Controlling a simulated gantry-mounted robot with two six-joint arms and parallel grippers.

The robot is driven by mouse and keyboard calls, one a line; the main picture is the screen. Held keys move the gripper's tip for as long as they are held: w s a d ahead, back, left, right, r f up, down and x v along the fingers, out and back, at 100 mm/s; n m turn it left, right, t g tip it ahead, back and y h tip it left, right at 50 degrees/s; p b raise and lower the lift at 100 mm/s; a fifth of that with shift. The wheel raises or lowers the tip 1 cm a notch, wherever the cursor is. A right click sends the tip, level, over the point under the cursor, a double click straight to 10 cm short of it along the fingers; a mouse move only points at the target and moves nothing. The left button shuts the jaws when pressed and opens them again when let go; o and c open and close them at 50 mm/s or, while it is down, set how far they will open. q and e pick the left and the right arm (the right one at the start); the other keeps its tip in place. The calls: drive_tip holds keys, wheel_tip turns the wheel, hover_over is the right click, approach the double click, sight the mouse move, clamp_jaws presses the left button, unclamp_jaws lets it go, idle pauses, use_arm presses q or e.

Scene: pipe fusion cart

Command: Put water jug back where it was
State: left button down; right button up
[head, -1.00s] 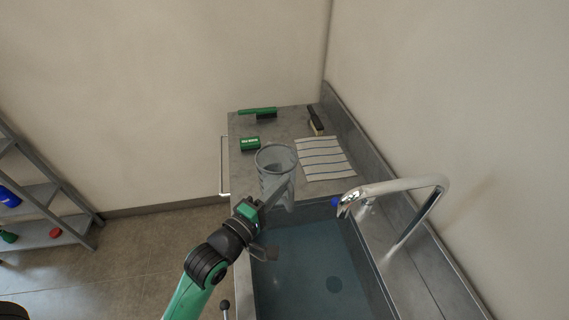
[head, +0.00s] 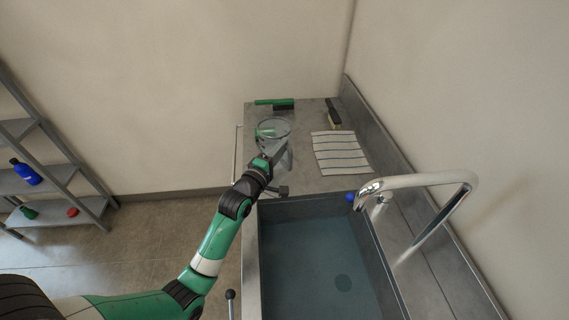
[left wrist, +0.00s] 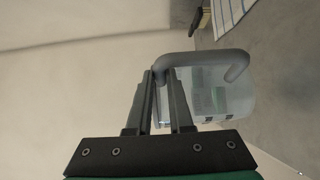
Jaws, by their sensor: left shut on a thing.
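The clear water jug (head: 274,128) is over the counter behind the sink, in front of the far green brush. My left gripper (head: 276,172) is on its near side. In the left wrist view, the gripper's fingers (left wrist: 163,75) are shut on the grey handle (left wrist: 205,55) of the jug, whose clear body (left wrist: 222,98) lies beyond. The jug looks about upright; I cannot tell whether its base touches the counter. My right gripper is not in view.
A striped cloth (head: 340,153) lies right of the jug, with a dark brush (head: 333,115) behind it. A green-handled brush (head: 275,103) lies at the back. The sink (head: 310,250) and its faucet (head: 425,183) are in front. Shelves (head: 75,175) stand left.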

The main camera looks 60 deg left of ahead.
sight(285, 164)
use_arm(q)
drive_tip(key=shift+w+a+f+b, duration=0.2)
drive_tip(key=shift+w+a+f, duration=0.15)
drive_tip(key=shift+f, duration=0.3)
drive_tip(key=shift+w+a+f+b, duration=0.15)
drive_tip(key=shift+w+a+f, duration=0.1)
drive_tip(key=shift+w+f, duration=0.3)
drive_tip(key=shift+f+b, duration=0.8)
drive_tip(key=shift+f, duration=0.9)
drive_tip(key=shift+a, duration=0.1)
drive_tip(key=shift+f, duration=0.2)
drive_tip(key=c, duration=0.8)
unclamp_jaws()
drive_tip(key=shift+r, duration=0.1)
